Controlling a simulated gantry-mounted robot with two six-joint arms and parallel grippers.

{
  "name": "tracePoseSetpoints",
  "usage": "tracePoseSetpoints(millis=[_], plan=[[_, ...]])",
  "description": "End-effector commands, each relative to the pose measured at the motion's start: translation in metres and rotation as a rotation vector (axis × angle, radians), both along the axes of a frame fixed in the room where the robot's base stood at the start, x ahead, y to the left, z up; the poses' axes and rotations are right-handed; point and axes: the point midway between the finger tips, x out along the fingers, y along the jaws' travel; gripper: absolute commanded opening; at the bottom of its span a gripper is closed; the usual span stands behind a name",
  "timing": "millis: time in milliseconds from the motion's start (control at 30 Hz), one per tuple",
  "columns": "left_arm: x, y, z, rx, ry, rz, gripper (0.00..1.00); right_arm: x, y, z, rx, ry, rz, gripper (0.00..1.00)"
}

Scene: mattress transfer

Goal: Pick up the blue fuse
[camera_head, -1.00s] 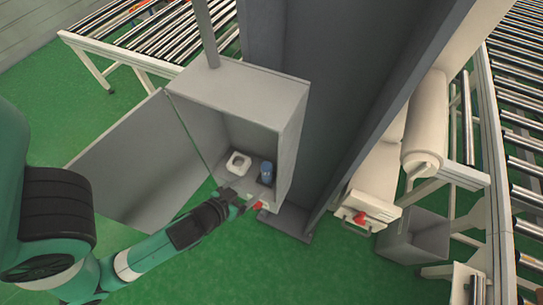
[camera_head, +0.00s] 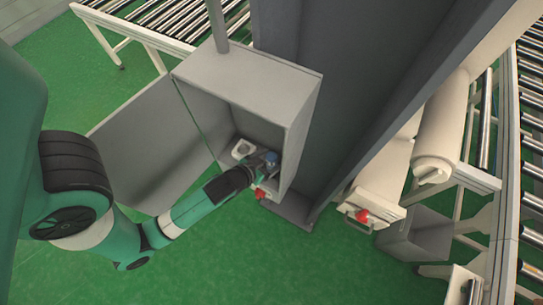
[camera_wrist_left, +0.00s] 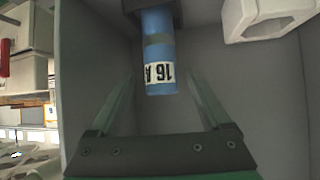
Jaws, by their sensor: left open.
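The blue fuse (camera_wrist_left: 158,50) is a blue cylinder with a white label reading "16 A", which appears upside down in the left wrist view. Its upper end in that view meets a dark holder. In the head view the fuse (camera_head: 271,157) shows inside the open grey cabinet (camera_head: 248,85), partly covered by my gripper. My left gripper (camera_head: 266,162) reaches into the cabinet. In the left wrist view its two fingers (camera_wrist_left: 160,95) are apart, one on each side of the fuse's labelled end, with gaps visible. My right gripper is not in view.
A white socket-like part (camera_head: 243,149) sits beside the fuse in the cabinet. The cabinet door (camera_head: 150,150) stands open at the left. A red part (camera_head: 260,194) is at the cabinet's lower front edge. A grey column (camera_head: 345,90) stands right of the cabinet.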

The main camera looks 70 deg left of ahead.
Motion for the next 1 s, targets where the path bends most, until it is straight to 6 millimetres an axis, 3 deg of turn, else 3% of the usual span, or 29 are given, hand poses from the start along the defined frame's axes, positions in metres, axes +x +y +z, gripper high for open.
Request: tracePoseSetpoints(millis=[200, 467, 900, 1000], plan=[[0.024, 0.017, -0.018, -0.001, -0.002, 0.001, 0.81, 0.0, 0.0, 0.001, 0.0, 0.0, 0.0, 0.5], [0.025, 0.018, -0.02, -0.001, 0.0, 0.001, 0.8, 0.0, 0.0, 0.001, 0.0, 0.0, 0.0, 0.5], [0.025, 0.018, -0.019, -0.001, 0.0, 0.001, 0.01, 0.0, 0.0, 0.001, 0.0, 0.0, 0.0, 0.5], [0.025, 0.018, -0.019, -0.001, 0.0, 0.001, 0.0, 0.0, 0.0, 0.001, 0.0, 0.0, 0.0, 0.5]])
